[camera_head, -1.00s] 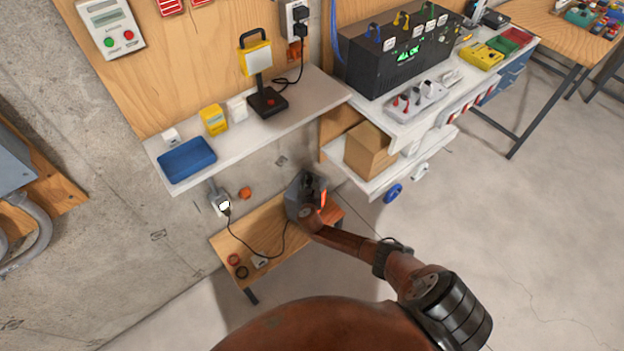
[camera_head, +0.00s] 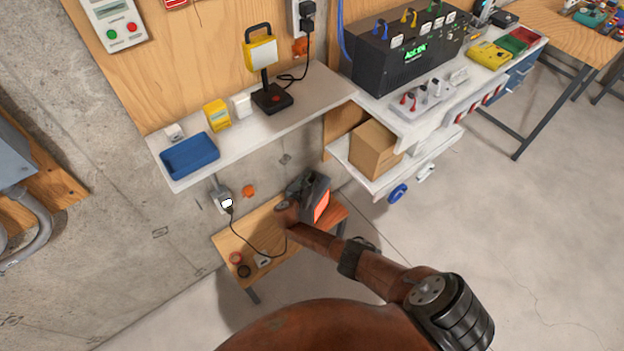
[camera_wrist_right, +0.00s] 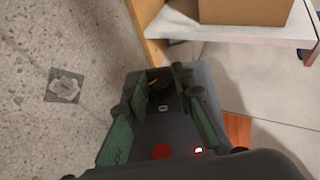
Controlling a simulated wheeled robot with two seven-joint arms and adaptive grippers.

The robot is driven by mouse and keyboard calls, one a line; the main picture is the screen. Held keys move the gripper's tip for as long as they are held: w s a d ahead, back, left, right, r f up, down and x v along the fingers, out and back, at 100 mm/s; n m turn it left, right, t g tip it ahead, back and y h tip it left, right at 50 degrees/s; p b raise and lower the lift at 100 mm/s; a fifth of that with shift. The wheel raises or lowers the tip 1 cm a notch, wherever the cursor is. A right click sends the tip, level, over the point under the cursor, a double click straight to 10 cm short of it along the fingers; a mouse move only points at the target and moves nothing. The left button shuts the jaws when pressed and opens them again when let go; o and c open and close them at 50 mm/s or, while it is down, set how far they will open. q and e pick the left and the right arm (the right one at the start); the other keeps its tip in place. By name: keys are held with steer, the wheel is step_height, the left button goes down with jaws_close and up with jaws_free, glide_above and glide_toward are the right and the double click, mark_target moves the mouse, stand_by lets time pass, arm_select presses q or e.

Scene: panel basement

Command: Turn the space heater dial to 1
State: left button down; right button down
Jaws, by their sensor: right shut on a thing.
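The space heater, a grey box with a glowing orange front (camera_head: 321,207), is on the low wooden table (camera_head: 262,222). My right gripper (camera_head: 309,186) is at the heater's top, partly hidden by my own arm. In the right wrist view, the fingers of this gripper (camera_wrist_right: 163,82) reach down to the heater's dark top panel (camera_wrist_right: 150,132), closed on the dial between their tips. The dial is mostly hidden, and its setting cannot be read. A white 0 mark, a red round spot (camera_wrist_right: 161,151) and a small lit lamp (camera_wrist_right: 198,150) show on the panel. My left gripper is out of view.
A white shelf (camera_head: 322,90) with a blue tray (camera_head: 189,156) and a work lamp (camera_head: 262,60) is above the table. A cardboard box (camera_head: 375,150) stands on a lower shelf to the right. A black cord runs from the wall socket (camera_head: 223,200). The floor at right is clear.

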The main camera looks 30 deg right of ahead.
steer(key=shift+w, duration=0.1)
steer(key=c, duration=1.6)
jaws_free()
steer(key=v, duration=1.2)
